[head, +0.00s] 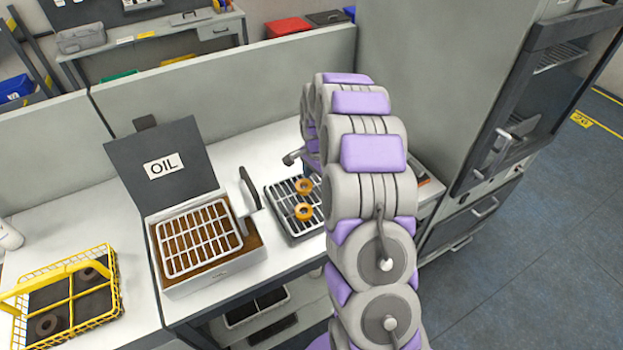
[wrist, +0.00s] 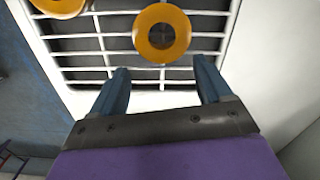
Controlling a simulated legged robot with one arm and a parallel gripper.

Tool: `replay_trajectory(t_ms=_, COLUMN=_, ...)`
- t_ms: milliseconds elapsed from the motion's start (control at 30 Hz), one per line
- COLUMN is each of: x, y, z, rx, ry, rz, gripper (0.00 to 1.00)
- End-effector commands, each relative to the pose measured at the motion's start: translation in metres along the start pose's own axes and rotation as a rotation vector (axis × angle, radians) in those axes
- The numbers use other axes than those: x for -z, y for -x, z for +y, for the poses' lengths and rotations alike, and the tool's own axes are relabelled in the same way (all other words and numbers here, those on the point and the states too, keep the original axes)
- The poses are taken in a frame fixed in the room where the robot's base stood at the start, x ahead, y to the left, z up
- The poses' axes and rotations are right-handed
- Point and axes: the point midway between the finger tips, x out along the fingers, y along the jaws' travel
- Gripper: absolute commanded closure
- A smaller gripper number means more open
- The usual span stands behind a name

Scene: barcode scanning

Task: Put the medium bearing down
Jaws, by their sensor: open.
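Two orange bearings lie flat on a white-barred rack (head: 272,205). One is farther back (head: 304,180) and one nearer (head: 304,217) in the head view. In the wrist view, one orange bearing (wrist: 161,56) lies on the bars just beyond my fingertips, near the middle. The other orange bearing (wrist: 62,7) is cut off at the upper left. I cannot tell which is the medium one. My gripper (wrist: 162,72) is open and empty, its two fingers apart, with the central bearing ahead of the gap. My arm hides the rack's right side in the head view.
An open OIL box (head: 196,280) with a white grid stands left of the rack, its dark lid (head: 150,190) raised. A yellow basket (head: 98,318) at far left holds dark bearings (head: 47,335). A grey cabinet (head: 440,90) stands at the right.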

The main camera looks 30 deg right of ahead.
Motion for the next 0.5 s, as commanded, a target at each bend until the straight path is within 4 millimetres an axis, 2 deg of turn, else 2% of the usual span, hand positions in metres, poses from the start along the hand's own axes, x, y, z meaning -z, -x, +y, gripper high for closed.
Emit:
replay_trajectory(t_ms=233, x=-0.0118, y=0.0013, z=-0.0029, rx=-0.004, ry=0.004, rz=0.013, gripper=0.21)
replay_trajectory(t_ms=500, x=-0.0032, y=0.0066, z=-0.0006, rx=-0.002, ry=0.004, rz=0.005, gripper=0.21)
